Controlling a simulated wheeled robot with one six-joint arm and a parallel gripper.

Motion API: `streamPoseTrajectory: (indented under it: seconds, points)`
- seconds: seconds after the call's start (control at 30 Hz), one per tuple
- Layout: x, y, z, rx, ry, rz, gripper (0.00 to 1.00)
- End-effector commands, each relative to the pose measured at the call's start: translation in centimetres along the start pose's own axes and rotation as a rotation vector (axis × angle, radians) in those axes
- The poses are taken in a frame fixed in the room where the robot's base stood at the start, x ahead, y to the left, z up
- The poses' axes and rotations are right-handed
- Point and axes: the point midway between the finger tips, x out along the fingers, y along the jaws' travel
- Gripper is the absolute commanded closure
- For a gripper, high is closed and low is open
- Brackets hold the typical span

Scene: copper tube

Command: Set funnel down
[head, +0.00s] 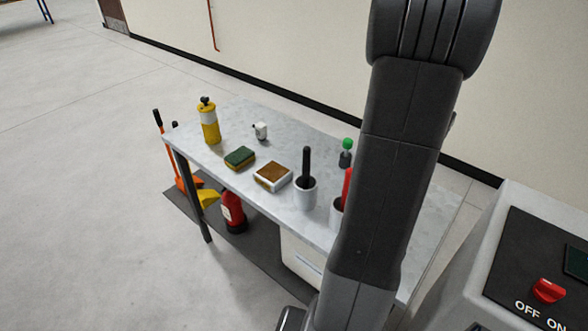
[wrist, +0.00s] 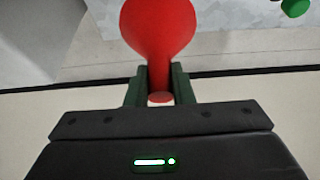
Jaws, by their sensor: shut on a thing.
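A red funnel (wrist: 158,28) shows in the wrist view, its wide part at the top and its narrow stem between the two fingers. My gripper (wrist: 159,84) is shut on the stem. In the wrist view the table top lies behind the funnel, along the upper edge. In the head view my arm covers the right part of the table (head: 235,115), and neither my gripper nor the funnel can be made out there.
On the table stand a yellow bottle (head: 209,124), a sponge (head: 240,157), a white dish with brown filling (head: 273,176), a cup with a black handle (head: 305,193), a small white object (head: 261,131) and a green-topped item (head: 346,152). A control box (head: 500,240) is at right.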

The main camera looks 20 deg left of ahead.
Motion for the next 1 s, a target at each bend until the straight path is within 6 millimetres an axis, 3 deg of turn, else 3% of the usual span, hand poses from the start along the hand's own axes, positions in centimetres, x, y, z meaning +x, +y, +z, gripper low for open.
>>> streamPoseTrajectory:
  seconds: [0.03,0.1,0.43,0.7,1.0]
  points:
    - [1.6,0.0,0.8,-0.001,-0.004,0.001,1.0]
    - [2.6,0.0,1.2,-0.001,-0.003,0.001,1.0]
    - [3.8,0.0,1.7,-0.001,-0.003,0.0,1.0]
    - [8.2,0.1,3.6,-0.002,-0.006,0.001,1.0]
    - [10.8,0.1,4.7,-0.001,-0.006,0.001,1.0]
